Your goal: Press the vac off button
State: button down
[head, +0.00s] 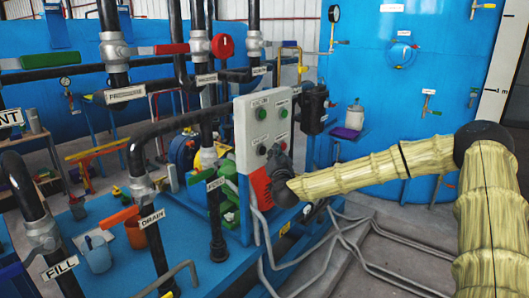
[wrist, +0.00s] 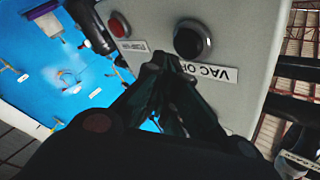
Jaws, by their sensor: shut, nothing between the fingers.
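The pale control panel (head: 246,137) stands in the middle of the head view. In the wrist view a black round button (wrist: 190,40) with a pale ring sits on the panel face beside an upside-down label (wrist: 212,73) reading "VAC OF", its end covered by my gripper. I take it for the vac off button. My gripper (wrist: 170,62) is shut and empty, its tips at the panel close to that button and label. Whether they touch the panel I cannot tell. In the head view my gripper (head: 277,158) is in front of the panel's lower part.
A red button (wrist: 118,25) with its own label is beside the black one. Green buttons (head: 284,113) are higher on the panel. A black box (head: 313,108) juts out at the panel's right. Grey conduits (head: 335,240) run across the floor below.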

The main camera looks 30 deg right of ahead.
jog(key=s, duration=0.1)
jog(key=s+d+p, duration=0.1)
jog(key=s, duration=0.2)
jog(key=shift+s+d+p, duration=0.15)
jog(key=shift+d+p, duration=0.2)
jog(key=shift+d, duration=0.05)
dwell(0.6)
